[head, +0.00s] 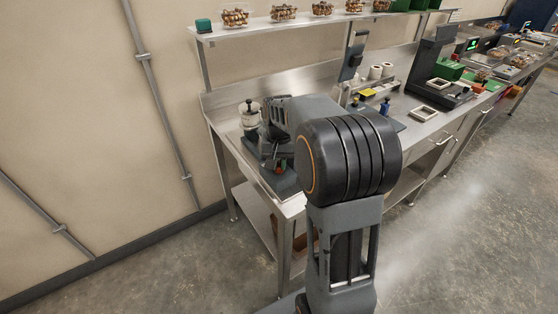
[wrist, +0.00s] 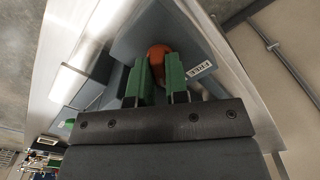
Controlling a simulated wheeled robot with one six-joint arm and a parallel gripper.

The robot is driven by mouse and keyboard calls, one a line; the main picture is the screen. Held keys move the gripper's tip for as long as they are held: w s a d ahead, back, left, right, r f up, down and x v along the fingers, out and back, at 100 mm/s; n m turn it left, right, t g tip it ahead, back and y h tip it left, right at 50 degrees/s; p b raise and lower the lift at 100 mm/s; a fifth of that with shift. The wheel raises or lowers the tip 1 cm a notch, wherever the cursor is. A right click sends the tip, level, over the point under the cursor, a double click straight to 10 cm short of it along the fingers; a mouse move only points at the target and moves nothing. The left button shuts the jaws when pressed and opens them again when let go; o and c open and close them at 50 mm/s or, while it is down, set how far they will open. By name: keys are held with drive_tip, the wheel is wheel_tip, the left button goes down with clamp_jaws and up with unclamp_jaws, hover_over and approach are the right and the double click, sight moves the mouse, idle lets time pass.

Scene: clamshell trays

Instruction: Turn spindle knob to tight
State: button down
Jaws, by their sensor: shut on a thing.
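The orange spindle knob (wrist: 158,52) sits on a grey block (wrist: 190,25) in the wrist view. A white label on the block reads FREE (wrist: 200,70). My gripper (wrist: 160,75) has green finger pads, one on each side of the knob, and is shut on it. In the head view my gripper (head: 279,168) is low at the near left end of the steel bench, largely hidden by my arm. A small orange spot shows there. Which way the knob points is hard to tell.
The steel bench (head: 228,132) runs back to the right. A jar with a dark knob (head: 250,112) stands behind my gripper. A shelf above (head: 275,25) holds several clear trays.

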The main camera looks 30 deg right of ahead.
sight(279, 164)
drive_tip(key=shift+m, duration=1)
drive_tip(key=c, duration=1.1)
unclamp_jaws()
wheel_tip(279, 164, up, 14)
drive_tip(key=shift+f+p, duration=0.1)
drive_tip(key=shift+p, duration=0.55)
